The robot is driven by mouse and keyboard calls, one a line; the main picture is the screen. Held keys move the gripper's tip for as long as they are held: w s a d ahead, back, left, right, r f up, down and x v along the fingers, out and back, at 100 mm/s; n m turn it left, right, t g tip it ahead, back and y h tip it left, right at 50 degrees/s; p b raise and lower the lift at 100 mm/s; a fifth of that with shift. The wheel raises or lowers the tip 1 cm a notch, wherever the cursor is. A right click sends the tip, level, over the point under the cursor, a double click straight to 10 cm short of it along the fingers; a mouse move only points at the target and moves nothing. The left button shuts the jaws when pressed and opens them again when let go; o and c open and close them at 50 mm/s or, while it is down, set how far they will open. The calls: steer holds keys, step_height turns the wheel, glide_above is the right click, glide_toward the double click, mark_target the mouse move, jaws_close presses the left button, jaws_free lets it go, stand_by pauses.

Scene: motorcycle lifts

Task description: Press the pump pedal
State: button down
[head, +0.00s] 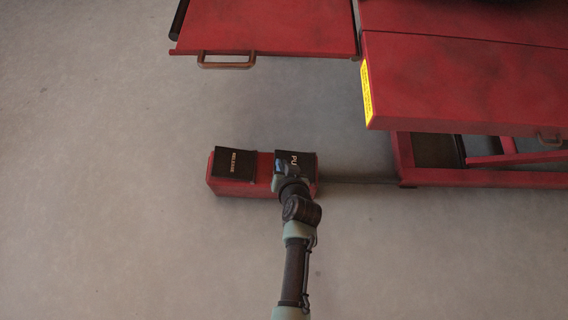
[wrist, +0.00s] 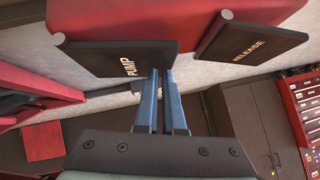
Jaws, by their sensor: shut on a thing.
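The pump pedal (head: 284,157) is a black plate on the right part of a red pedal box (head: 264,185) on the floor. Its label is partly hidden by my arm in the head view. In the wrist view the pump pedal (wrist: 105,55) shows its PUMP label beside my fingertips. My gripper (wrist: 161,72) has its two blue fingers close together at the pedal's edge, shut on it as far as I can see. The release pedal (head: 234,163) is on the left of the box; it also shows in the wrist view (wrist: 245,45).
Red lift platforms (head: 460,80) stand at the back and right, with a brown handle (head: 227,62) on one edge. A dark hose (head: 360,181) runs from the box to the lift's base frame. A red tool chest (wrist: 300,105) shows in the wrist view. Floor around the box's left is clear.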

step_height(320, 180, up, 4)
steer(key=shift+f+p, duration=0.2)
steer(key=shift+p, duration=1.05)
steer(key=a+p+v, duration=0.1)
steer(key=p+v, duration=0.4)
steer(key=v, duration=0.4)
steer(key=shift+s+p, duration=0.35)
steer(key=d, duration=0.1)
steer(key=d+r+b, duration=0.1)
steer(key=d+b, duration=0.1)
steer(key=shift+s+d+r, duration=0.3)
steer(key=shift+d+r, duration=0.05)
steer(key=shift+r, duration=0.05)
steer(key=shift+b, duration=0.3)
